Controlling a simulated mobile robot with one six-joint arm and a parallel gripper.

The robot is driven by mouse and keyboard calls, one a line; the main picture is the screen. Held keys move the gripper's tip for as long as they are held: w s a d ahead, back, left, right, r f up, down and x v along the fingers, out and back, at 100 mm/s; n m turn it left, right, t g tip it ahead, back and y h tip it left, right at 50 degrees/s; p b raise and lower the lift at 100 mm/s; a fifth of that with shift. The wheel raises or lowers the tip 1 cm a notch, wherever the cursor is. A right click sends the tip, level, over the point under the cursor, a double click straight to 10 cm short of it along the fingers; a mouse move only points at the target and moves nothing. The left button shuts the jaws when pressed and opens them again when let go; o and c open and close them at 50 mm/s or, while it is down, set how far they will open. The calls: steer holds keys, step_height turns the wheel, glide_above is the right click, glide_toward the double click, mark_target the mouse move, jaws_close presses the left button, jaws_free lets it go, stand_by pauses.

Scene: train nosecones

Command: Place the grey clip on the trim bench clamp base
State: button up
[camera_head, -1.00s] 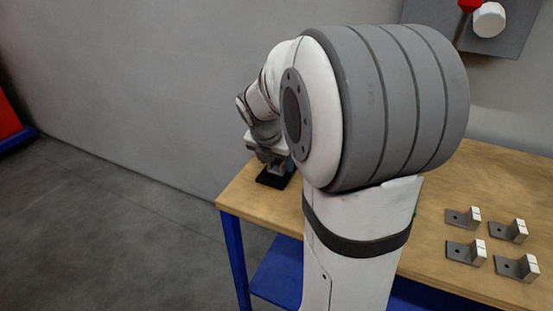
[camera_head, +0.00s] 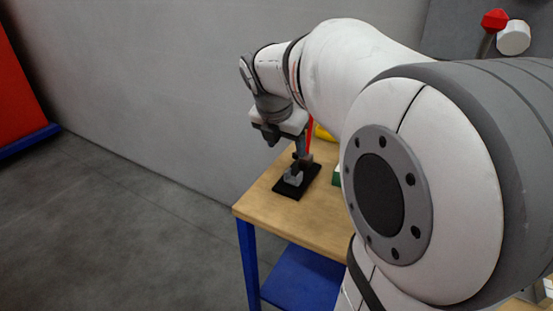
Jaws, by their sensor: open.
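The black clamp base (camera_head: 284,190) lies near the left end of the wooden bench. A small grey piece (camera_head: 293,178), which looks like the grey clip, sits on its near part. A darker brownish block stands behind it on the base (camera_head: 305,160). My gripper (camera_head: 284,140) is open above and slightly left of the base, clear of the grey piece. The pieces are small, so I cannot tell whether the clip is fully seated.
The wooden bench (camera_head: 275,212) has blue legs and a blue lower shelf (camera_head: 300,278). Red and yellow items (camera_head: 322,132) and a green item (camera_head: 337,176) are partly hidden behind my arm. A red-headed tool (camera_head: 494,20) is by the wall panel. Bench space left-front is bare.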

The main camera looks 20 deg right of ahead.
steer(key=s+a+f+m+y, duration=0.1)
steer(key=s+a+f+m, duration=0.4)
steer(key=s+m, duration=0.3)
steer(key=s+a+f+m+y, duration=0.2)
steer(key=s+a+f+m, duration=0.3)
steer(key=m, duration=1.2)
steer(key=s, duration=0.2)
steer(key=shift+s+f+g, duration=0.15)
steer(key=shift+s+g, duration=0.15)
steer(key=shift+s, duration=0.1)
steer(key=shift+a, duration=0.1)
